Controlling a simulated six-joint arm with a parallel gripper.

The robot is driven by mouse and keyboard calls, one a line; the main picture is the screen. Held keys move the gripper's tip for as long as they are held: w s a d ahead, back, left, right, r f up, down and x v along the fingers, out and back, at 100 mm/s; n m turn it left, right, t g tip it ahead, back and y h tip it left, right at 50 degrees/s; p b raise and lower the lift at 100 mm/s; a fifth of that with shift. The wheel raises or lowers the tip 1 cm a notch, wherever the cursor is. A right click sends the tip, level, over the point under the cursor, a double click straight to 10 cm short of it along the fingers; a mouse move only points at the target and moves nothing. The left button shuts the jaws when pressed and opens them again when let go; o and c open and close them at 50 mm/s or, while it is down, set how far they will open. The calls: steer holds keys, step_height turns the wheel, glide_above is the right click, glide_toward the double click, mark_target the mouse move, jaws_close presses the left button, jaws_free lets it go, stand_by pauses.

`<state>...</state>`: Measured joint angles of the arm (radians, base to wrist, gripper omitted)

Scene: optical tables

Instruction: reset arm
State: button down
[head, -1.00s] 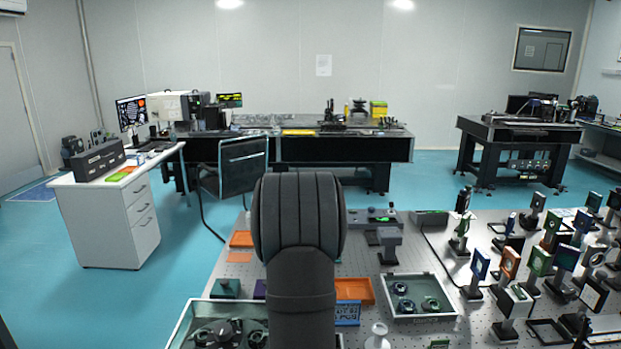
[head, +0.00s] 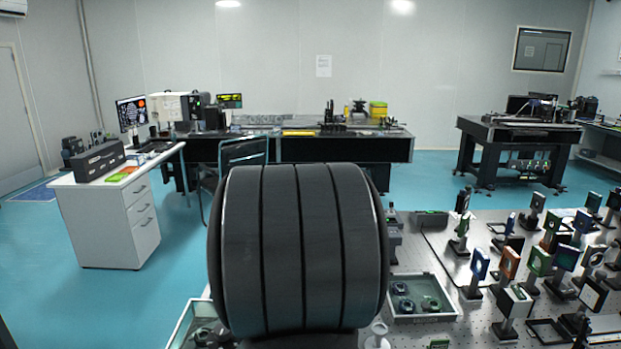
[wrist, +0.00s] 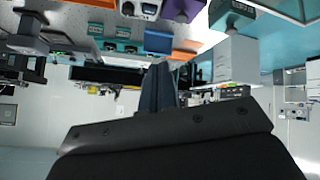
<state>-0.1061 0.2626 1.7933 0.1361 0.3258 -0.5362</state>
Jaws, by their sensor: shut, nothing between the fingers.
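My gripper (wrist: 161,72) shows in the wrist view, with its two dark fingers together and nothing held between them. The wrist picture is upside down, with the table's objects along the top edge and the room's wall below. The fingers point into open space, apart from any object. In the head view my large dark ribbed arm link fills the lower middle and hides part of the optical table (head: 470,322). My gripper cannot be seen in that view.
Several optic mounts (head: 507,262) stand on the table at the right. A grey tray (head: 447,306) with dark parts lies right of my arm; another tray (head: 183,322) is partly hidden at the left. A white desk (head: 75,190) stands at far left.

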steer(key=s+d+r+m, duration=0.1)
steer(key=s+r+m, duration=0.1)
steer(key=s, duration=0.4)
steer(key=s+d+r+m+h, duration=0.1)
steer(key=s+m, duration=0.2)
steer(key=s, duration=0.4)
steer(key=shift+d+r+m+h, duration=0.15)
steer(key=shift+r+m+h, duration=0.15)
steer(key=shift+r+m, duration=0.1)
stand_by(2.6)
steer(key=w+a+f+m, duration=0.1)
steer(key=w+f+m, duration=0.3)
steer(key=w, duration=0.8)
steer(key=w+a+f+m+y, duration=0.1)
steer(key=w+f+m, duration=0.3)
steer(key=w, duration=0.9)
steer(key=shift+w+f+t, duration=0.25)
steer(key=shift+w+t, duration=0.05)
steer(key=shift+f, duration=4.45)
